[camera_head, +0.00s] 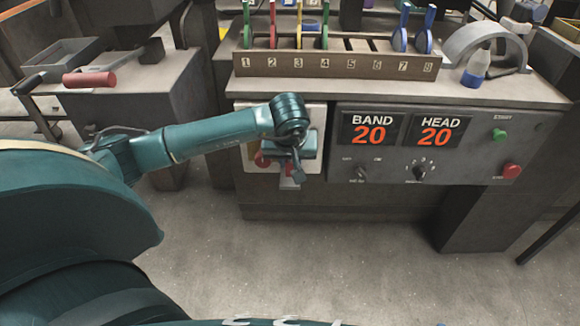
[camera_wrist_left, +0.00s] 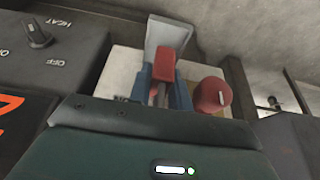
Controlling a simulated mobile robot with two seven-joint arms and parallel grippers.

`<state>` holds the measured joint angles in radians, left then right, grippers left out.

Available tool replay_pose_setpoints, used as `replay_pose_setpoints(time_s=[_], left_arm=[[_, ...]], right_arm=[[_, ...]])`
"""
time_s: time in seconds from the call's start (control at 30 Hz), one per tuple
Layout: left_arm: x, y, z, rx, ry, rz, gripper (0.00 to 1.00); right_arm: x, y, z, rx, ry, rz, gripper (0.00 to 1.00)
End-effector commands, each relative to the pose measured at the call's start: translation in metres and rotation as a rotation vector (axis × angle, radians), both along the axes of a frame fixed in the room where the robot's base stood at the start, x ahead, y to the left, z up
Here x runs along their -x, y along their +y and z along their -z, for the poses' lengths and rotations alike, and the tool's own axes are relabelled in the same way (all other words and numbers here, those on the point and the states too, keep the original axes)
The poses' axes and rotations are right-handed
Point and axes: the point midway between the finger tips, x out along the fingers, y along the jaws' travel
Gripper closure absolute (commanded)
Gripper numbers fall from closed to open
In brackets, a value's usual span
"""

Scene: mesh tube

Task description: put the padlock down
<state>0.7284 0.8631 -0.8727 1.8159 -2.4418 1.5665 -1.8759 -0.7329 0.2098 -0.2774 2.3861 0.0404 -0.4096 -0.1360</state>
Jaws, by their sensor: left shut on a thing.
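My left gripper (camera_head: 292,172) is in front of the pale plate at the left end of the control panel. In the left wrist view its two blue-grey fingers (camera_wrist_left: 163,92) are shut on the red padlock (camera_wrist_left: 166,64). The padlock lies between the fingers, in front of a grey metal piece (camera_wrist_left: 168,32); I cannot tell whether they touch. A round red knob (camera_wrist_left: 211,96) is on the pale plate beside the fingers, apart from them. In the head view the arm and gripper hide most of the padlock. My right gripper is not in view.
The control panel (camera_head: 450,150) has BAND and HEAD displays, dials and green and red buttons. Above it, a numbered rack (camera_head: 340,66) holds several coloured pieces; some slots are empty. A blue-and-clear bottle (camera_head: 476,70) stands right. A red-handled tool (camera_head: 90,79) lies on the left bench.

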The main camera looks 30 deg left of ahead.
Motion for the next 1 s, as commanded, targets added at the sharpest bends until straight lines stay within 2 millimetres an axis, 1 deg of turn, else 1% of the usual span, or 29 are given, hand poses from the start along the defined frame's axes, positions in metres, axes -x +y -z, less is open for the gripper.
replay_pose_setpoints(time_s=[0.03,0.1,0.3,0.47,0.5,0.7,0.73,0.87,1.0], left_arm=[[0.001,0.0,0.011,-0.001,0.003,-0.001,1.0],[0.0,0.0,0.018,0.0,0.001,-0.001,1.0],[0.0,0.0,0.018,-0.001,-0.002,0.0,1.0],[0.0,0.0,0.022,-0.001,-0.001,0.0,1.0],[0.0,0.0,0.022,-0.001,-0.001,0.0,0.79],[0.0,0.0,0.021,-0.001,0.0,0.0,0.62],[0.0,0.0,0.02,-0.001,0.0,0.0,0.61],[0.001,-0.001,0.01,-0.001,-0.003,0.0,0.6],[0.009,-0.006,-0.015,-0.001,-0.005,0.002,0.59]], right_arm=[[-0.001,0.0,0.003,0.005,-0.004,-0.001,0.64],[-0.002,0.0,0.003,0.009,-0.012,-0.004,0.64],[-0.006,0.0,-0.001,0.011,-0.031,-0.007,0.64],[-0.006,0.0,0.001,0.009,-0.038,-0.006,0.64],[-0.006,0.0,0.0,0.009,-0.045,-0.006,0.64],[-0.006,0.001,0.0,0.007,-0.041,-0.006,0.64],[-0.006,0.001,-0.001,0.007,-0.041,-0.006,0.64],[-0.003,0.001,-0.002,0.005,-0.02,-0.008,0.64],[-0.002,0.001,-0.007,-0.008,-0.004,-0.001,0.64]])
